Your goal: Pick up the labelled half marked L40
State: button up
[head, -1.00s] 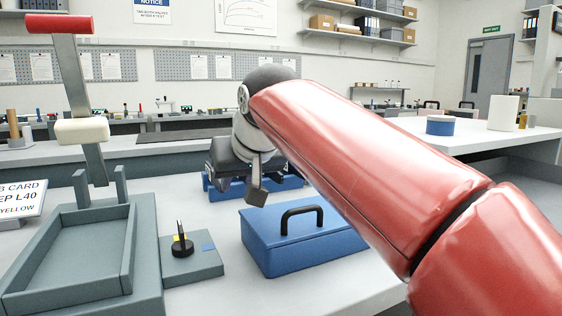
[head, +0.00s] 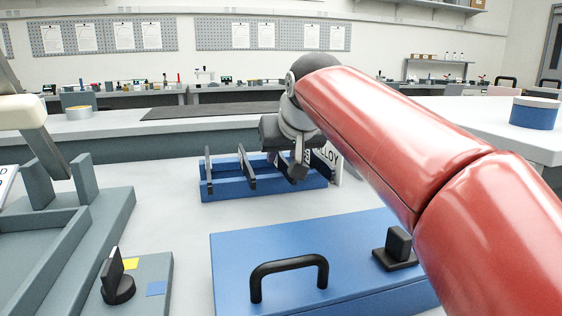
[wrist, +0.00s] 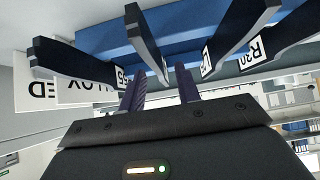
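A blue rack (head: 215,190) stands on the bench in the head view and holds several upright dark flat pieces, such as one at its left (head: 208,166). In the wrist view the rack (wrist: 185,22) is at the top, with the dark pieces reaching down from it. A white label starting with L (wrist: 207,58) is right of the fingers; its digits are too unclear to read. A label R30 (wrist: 254,52) is farther right, and one ending in 5 is at left. My gripper (wrist: 160,92) is open, with a dark piece's end (wrist: 150,48) near the gap between its fingers.
A blue box (head: 320,250) with a black handle is in front of the rack. A grey fixture (head: 85,235) and a small panel with a black knob (head: 118,282) stand at left.

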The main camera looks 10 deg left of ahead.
jog(key=x, duration=0.3)
jog(key=shift+c, duration=0.3)
grip_shut()
jog(key=shift+r, duration=0.15)
